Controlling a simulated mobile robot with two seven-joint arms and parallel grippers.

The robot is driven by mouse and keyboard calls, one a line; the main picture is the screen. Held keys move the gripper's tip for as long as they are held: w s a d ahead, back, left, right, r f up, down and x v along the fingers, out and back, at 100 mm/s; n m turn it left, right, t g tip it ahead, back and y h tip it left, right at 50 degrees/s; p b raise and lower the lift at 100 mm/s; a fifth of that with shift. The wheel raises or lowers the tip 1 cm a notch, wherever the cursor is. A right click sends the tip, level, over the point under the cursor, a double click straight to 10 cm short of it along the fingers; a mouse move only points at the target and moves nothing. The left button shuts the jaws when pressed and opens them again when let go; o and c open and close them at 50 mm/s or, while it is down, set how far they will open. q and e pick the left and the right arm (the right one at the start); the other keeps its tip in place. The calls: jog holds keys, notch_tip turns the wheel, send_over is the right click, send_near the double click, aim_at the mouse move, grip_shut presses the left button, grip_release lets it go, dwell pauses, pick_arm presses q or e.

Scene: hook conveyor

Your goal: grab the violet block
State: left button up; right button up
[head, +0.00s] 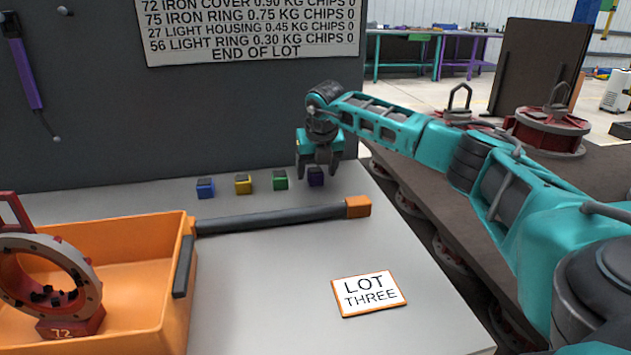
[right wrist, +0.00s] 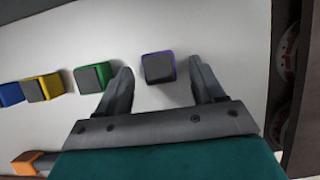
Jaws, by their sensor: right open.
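The violet block (head: 316,177) sits on the light table at the right end of a row of small blocks. It has a dark grey top, and in the right wrist view the block (right wrist: 158,67) lies between the two spread fingers, a little beyond their middle. My right gripper (head: 319,172) is open and points down at the block from above. In the right wrist view the fingers of my right gripper (right wrist: 163,82) show gaps on both sides of the block. My left gripper is not in view.
A green block (head: 280,180), yellow block (head: 243,184) and blue block (head: 205,188) stand to the left. A dark bar (head: 280,218) with an orange end lies in front. An orange bin (head: 150,240) is at left, a LOT THREE card (head: 369,293) at front. A grey panel (head: 200,120) rises behind.

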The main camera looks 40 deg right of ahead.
jog(key=shift+x, duration=0.8)
jog(key=shift+c, duration=0.4)
jog(key=shift+r, duration=0.1)
jog(key=c, duration=1)
